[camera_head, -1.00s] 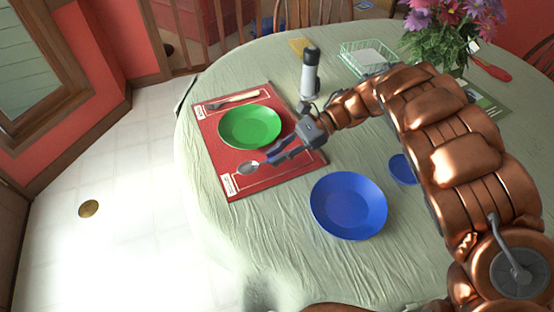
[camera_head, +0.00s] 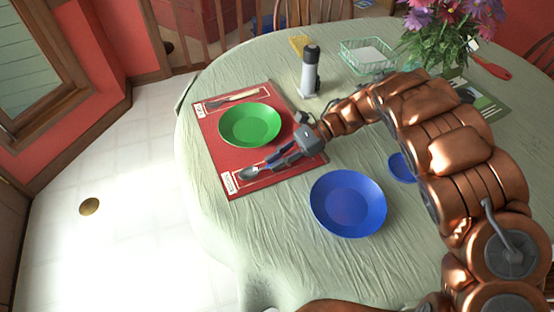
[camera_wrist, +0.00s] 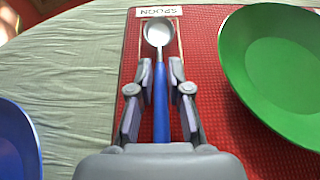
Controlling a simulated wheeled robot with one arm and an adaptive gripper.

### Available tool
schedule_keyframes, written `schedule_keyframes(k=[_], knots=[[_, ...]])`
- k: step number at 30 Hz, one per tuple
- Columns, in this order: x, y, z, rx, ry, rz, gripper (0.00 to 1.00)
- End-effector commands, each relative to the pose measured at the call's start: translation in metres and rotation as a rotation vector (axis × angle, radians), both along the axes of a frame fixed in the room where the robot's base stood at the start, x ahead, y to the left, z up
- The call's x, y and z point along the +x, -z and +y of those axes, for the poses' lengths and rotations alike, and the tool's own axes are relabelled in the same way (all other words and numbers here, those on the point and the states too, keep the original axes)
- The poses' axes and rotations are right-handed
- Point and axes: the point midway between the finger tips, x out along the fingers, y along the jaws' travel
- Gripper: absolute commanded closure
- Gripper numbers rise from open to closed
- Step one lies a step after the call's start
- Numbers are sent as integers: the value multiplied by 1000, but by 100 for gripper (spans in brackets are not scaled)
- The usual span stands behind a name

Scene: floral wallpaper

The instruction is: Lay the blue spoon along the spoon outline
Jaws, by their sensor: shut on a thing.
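The blue spoon has a silver bowl (camera_head: 248,173) and a blue handle (camera_wrist: 161,100). My gripper (camera_head: 270,164) is shut on the handle, and its two fingers flank the handle in the wrist view (camera_wrist: 159,88). The spoon lies over the front strip of the red placemat (camera_head: 208,150), bowl pointing left. In the wrist view the bowl lies inside the pale outline (camera_wrist: 178,24), just below the label reading SPOON (camera_wrist: 155,11). The outline is mostly hidden by spoon and fingers. I cannot tell whether the spoon touches the mat.
A green plate (camera_head: 250,125) sits mid-mat, close beside my gripper, with a fork (camera_head: 233,97) beyond it. A blue plate (camera_head: 348,204) lies to the front right, near a small blue dish (camera_head: 401,167). A grinder (camera_head: 310,72), wire basket (camera_head: 367,57) and flowers (camera_head: 452,25) stand behind.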

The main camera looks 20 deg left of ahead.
Motion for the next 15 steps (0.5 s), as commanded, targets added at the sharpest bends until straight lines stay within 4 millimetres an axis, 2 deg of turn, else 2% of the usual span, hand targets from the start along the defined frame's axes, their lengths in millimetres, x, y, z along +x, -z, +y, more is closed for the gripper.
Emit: schedule_keyframes(k=[1, 8, 15], knots=[[0, 1, 0, 0, 0, 0, 81], [0, 0, 0, 0, 0, 0, 57], [0, 0, 0, 0, 0, 0, 57]])
